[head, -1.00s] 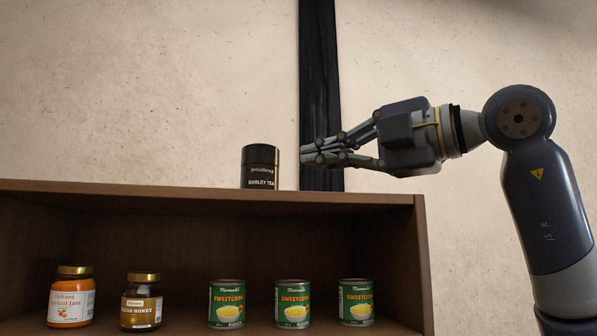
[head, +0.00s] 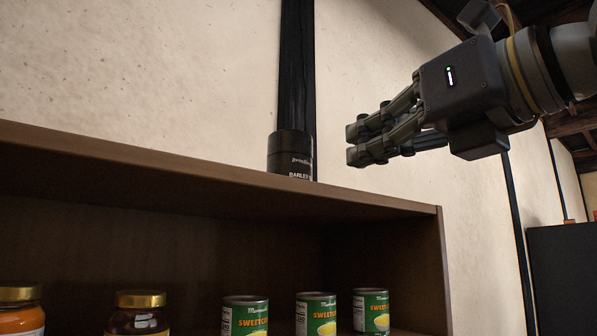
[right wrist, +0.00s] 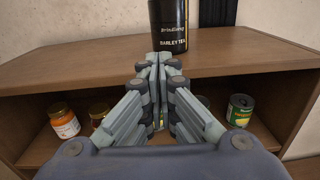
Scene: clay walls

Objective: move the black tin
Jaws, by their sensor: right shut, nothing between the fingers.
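The black tin (head: 291,154), labelled barley tea, stands upright on top of the brown wooden shelf unit (head: 200,172). The shelf edge hides its lowest part in the head view. It also shows in the right wrist view (right wrist: 168,28), straight beyond the fingertips. My right gripper (head: 354,143) is shut and empty, to the right of the tin and apart from it in the head view. In the right wrist view the closed fingertips (right wrist: 158,60) point at the tin. My left gripper is not in view.
Inside the shelf unit stand several sweetcorn cans (head: 316,316), an apricot jam jar (head: 20,312) and a honey jar (head: 139,315). A dark post (head: 297,70) runs up the wall behind the tin. The shelf top left of the tin is clear.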

